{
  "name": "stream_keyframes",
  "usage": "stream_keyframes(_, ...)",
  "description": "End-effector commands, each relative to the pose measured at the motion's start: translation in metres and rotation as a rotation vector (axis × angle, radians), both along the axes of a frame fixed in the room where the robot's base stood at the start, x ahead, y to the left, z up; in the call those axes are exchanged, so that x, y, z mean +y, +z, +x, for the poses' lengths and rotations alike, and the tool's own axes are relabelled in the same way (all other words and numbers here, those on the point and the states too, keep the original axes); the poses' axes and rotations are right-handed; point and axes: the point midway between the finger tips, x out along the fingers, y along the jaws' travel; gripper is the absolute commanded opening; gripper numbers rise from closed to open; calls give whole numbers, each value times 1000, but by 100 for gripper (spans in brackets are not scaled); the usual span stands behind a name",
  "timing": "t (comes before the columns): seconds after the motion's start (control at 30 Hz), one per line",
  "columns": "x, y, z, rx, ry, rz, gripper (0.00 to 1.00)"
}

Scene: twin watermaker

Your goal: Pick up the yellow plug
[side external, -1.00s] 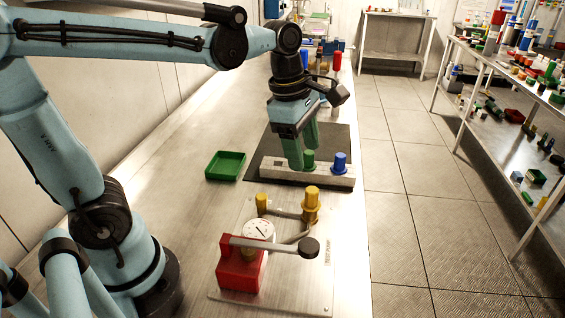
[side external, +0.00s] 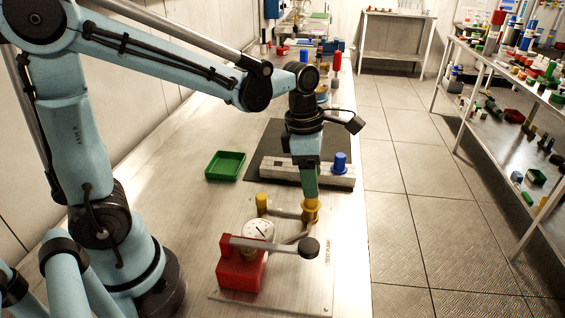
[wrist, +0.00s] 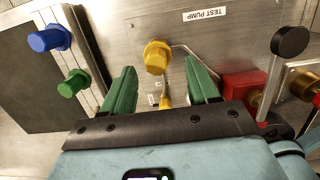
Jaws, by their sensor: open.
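The yellow plug (wrist: 157,56) stands on the test pump plate, between and just beyond my open fingertips in the wrist view. In the side view the yellow plug (side external: 311,213) is directly under my gripper (side external: 311,195), whose green fingers hide its top. My gripper (wrist: 161,72) is open and holds nothing. I cannot tell whether the fingers touch the plug. A smaller yellow piece (side external: 262,203) stands to the left of it on the same plate.
The red pump body (side external: 240,272) with its gauge and black-knobbed lever (side external: 308,248) stands in front. The grey block (side external: 275,168) behind carries a blue plug (side external: 339,163) and a green plug (wrist: 74,83). A green tray (side external: 226,167) sits to the left.

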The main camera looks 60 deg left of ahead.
Motion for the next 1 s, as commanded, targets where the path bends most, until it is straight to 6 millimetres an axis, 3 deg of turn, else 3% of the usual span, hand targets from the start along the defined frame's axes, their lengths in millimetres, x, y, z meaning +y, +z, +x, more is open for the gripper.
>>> stream_keyframes(0.43, 3, -45, 6, 0, -1, 0, 60)
stream_keyframes(0.77, 2, -52, 6, 0, -1, 0, 60)
stream_keyframes(0.8, 2, -52, 6, 0, -1, 0, 58)
stream_keyframes(1.0, 2, -51, 6, 0, -1, 0, 27)
